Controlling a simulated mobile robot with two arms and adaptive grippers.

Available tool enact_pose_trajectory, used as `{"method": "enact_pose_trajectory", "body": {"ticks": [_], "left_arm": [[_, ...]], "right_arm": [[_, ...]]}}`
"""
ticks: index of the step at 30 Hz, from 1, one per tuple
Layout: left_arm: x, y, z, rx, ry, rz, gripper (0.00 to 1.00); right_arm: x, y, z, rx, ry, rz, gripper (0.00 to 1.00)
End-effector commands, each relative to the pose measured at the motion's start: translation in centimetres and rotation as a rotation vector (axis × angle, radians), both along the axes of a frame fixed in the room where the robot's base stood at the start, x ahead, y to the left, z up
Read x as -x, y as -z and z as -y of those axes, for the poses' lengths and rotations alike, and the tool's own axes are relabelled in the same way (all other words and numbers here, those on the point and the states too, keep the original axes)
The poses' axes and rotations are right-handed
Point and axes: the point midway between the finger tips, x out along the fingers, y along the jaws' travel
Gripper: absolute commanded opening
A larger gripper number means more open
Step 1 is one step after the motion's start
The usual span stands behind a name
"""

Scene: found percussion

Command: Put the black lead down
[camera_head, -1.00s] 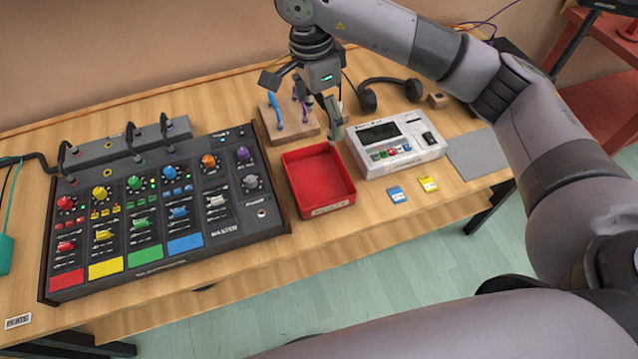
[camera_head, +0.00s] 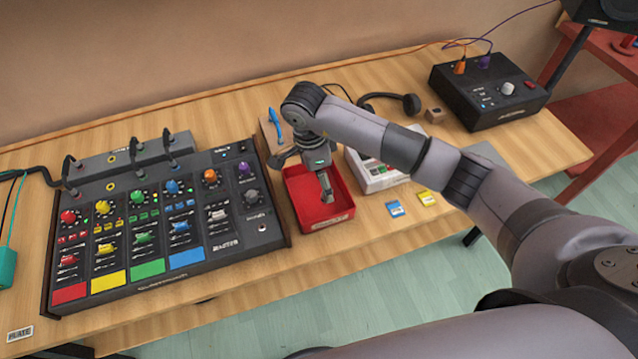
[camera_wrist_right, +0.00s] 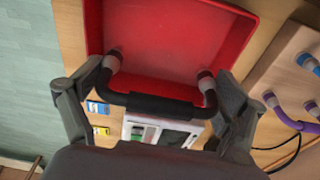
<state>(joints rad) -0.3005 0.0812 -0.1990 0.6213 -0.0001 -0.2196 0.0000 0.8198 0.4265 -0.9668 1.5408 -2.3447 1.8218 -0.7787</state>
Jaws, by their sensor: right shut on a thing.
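The black lead (camera_wrist_right: 158,105) is a short U-shaped cable with a black sleeve and pale grey ends. It shows in the right wrist view, spanning between the two fingers of my right gripper (camera_wrist_right: 160,98). The gripper is shut on it. The red tray (camera_wrist_right: 175,20) is right behind the lead's ends in that view. In the head view my right gripper (camera_head: 325,188) is over the red tray (camera_head: 342,218), and the lead cannot be made out there. Whether the lead touches the tray floor is unclear. My left gripper is out of view.
A mixer (camera_head: 150,235) with coloured knobs stands left of the tray. A wooden block with a blue lead (camera_head: 274,122) is behind it. A white device (camera_head: 385,180) is at the right, partly hidden by my arm. Blue (camera_head: 396,209) and yellow (camera_head: 427,198) cards lie in front.

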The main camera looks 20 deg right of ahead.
Motion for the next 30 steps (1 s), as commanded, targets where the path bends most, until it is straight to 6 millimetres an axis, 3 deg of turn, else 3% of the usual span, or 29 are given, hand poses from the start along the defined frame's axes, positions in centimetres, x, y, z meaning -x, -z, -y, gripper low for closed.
{"method": "enact_pose_trajectory", "body": {"ticks": [9, 20, 21, 24, 30], "left_arm": [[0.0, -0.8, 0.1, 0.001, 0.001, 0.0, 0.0], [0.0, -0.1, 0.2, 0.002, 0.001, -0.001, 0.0], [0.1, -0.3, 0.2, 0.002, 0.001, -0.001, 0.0], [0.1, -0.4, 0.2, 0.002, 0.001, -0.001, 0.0], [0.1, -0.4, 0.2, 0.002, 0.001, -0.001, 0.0]], "right_arm": [[0.1, 3.9, 0.0, 0.001, -0.001, -0.002, 0.63], [0.0, 4.5, 0.0, 0.001, -0.001, 0.001, 0.63], [0.0, 4.3, 0.0, 0.001, -0.001, 0.001, 0.94], [0.0, 4.3, 0.0, 0.001, -0.001, 0.0, 1.0], [0.0, 4.3, 0.0, 0.001, -0.001, 0.0, 1.0]]}}
